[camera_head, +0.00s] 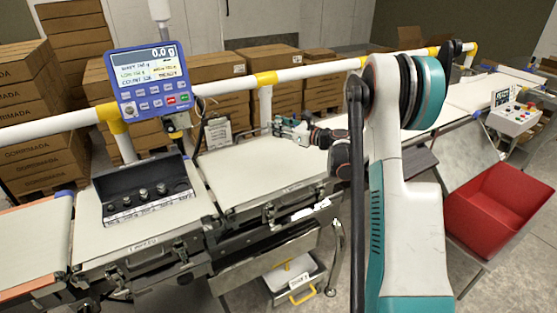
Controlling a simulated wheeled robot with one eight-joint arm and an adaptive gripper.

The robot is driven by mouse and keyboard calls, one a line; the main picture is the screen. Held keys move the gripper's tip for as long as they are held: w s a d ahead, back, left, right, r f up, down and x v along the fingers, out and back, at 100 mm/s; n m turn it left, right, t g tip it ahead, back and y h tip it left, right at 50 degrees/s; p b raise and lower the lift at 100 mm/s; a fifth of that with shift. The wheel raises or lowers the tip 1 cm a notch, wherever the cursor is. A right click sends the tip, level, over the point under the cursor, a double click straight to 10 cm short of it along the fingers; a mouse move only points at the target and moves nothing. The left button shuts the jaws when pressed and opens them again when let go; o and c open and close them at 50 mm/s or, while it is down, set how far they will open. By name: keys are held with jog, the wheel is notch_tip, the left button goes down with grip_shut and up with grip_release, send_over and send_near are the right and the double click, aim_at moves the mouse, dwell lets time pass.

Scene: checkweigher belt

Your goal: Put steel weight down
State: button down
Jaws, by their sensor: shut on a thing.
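My gripper (279,126) reaches out to the left over the back part of the white belt right of the weight case. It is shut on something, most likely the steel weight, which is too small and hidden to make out. I cannot tell whether it touches the belt. An open black case (116,186) with several small steel weights (143,193) stands on the belt section at the left, under the display. The display (150,78) reads 0.0 g.
A white rail (215,87) with yellow joints runs behind the belts. The right belt (255,175) is mostly bare in front of my gripper. A red bin (500,210) and a button panel (514,118) are at the right. Cartons (265,58) are stacked behind.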

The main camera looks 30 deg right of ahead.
notch_tip(320, 180, down, 13)
jog(key=b, duration=0.4)
jog(key=c, duration=1.2)
grip_release()
jog(key=shift+f, duration=0.1)
jog(key=shift+r, duration=0.25)
jog(key=p+v, duration=0.3)
jog(key=v, duration=0.9)
jog(key=shift+s+a+f, duration=0.1)
jog(key=shift+a, duration=0.05)
